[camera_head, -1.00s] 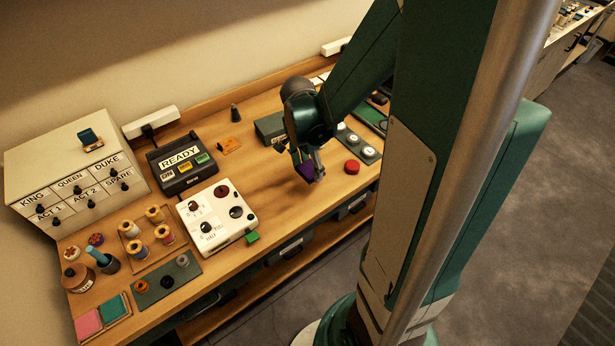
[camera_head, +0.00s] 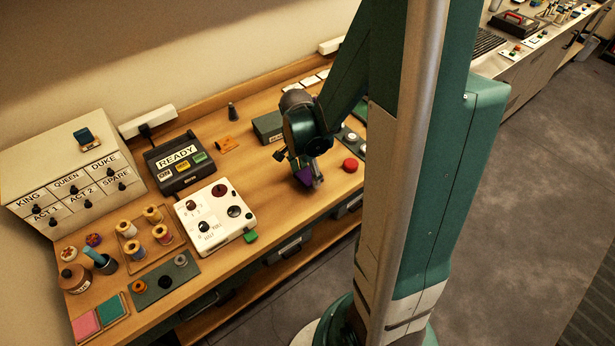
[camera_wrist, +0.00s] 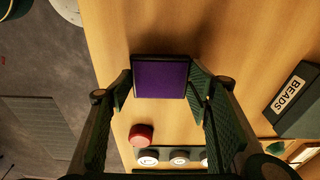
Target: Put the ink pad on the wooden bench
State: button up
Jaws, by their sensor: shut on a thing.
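The ink pad (camera_wrist: 161,79) is a purple square with a dark rim. My gripper (camera_wrist: 162,86) is shut on it, one finger at each side, in the wrist view. In the head view the purple pad (camera_head: 304,175) shows just below my gripper (camera_head: 308,180), over the front part of the wooden bench (camera_head: 272,194). The bare wood also fills much of the wrist view (camera_wrist: 235,50). A dark shadow lies on the wood near the pad. I cannot tell whether the pad touches the wood.
A red button (camera_head: 350,165) stands right of my gripper, close to round-topped pieces. A dark BEADS box (camera_wrist: 304,88) is behind. The white dial panel (camera_head: 215,215) and READY box (camera_head: 180,162) stand to the left. Bare wood lies between the panel and my gripper.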

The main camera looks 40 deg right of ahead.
aim_at(304, 179)
jog(key=shift+f, duration=0.85)
jog(key=shift+f+b, duration=0.25)
jog(key=shift+b, duration=0.05)
jog(key=o, duration=1)
jog(key=shift+r, duration=0.1)
jog(key=shift+r, duration=0.2)
jog(key=shift+a+r+p, duration=0.25)
jog(key=shift+r+p, duration=0.1)
jog(key=shift+r, duration=1.6)
jog(key=shift+a+r+p, duration=0.25)
jog(key=shift+r+p, duration=0.1)
jog(key=shift+r, duration=1.65)
jog(key=shift+a+r+p, duration=0.25)
jog(key=shift+r+p, duration=0.1)
jog(key=shift+r, duration=1.6)
jog(key=shift+r, duration=0.1)
